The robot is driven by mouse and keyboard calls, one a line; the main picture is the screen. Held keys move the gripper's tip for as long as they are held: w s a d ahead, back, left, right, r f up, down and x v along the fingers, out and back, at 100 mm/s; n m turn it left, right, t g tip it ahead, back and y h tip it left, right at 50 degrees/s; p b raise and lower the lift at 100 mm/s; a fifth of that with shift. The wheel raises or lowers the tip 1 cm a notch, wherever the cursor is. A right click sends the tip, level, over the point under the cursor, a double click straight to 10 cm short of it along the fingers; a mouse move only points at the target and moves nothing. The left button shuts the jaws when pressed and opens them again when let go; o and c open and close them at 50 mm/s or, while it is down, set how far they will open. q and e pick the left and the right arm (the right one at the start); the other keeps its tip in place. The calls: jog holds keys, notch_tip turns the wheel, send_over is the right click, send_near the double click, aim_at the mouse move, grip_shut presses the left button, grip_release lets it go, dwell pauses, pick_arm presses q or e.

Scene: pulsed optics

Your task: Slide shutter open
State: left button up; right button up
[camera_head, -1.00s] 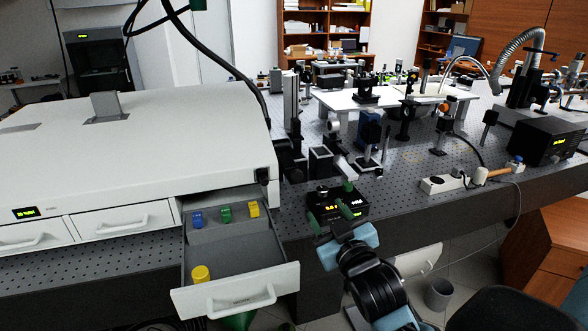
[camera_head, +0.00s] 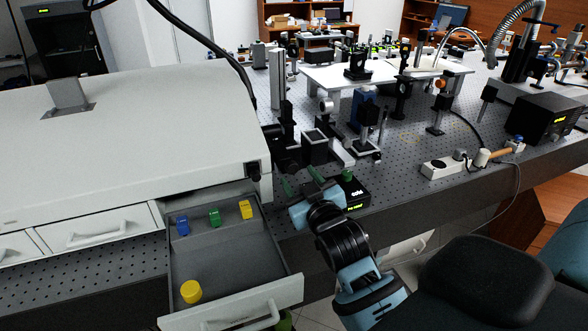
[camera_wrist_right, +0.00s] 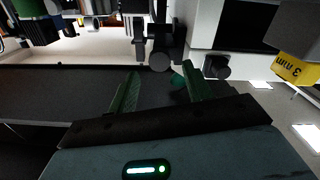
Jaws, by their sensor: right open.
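I cannot tell for certain which part is the shutter. A small black fitting (camera_head: 254,171) sits on the front right corner of the white laser housing (camera_head: 150,120); a round black knob (camera_wrist_right: 217,67) on a white wall shows in the right wrist view. My right gripper (camera_head: 301,180), with green fingers, is open and empty. It is to the right of that fitting, in front of the black optic mounts (camera_head: 316,148) on the table edge. In the wrist view its fingers (camera_wrist_right: 162,72) stand apart, with a dark mount beyond their tips. My left gripper is not in view.
An open drawer (camera_head: 235,262) holds blue, green and yellow pieces and a yellow cylinder (camera_head: 190,291). A black box with a green display (camera_head: 350,192) stands just right of my gripper. Several posts crowd the perforated table (camera_head: 425,160). A black chair (camera_head: 490,280) is at lower right.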

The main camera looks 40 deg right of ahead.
aim_at(293, 169)
jog(key=shift+x, duration=2.15)
grip_shut()
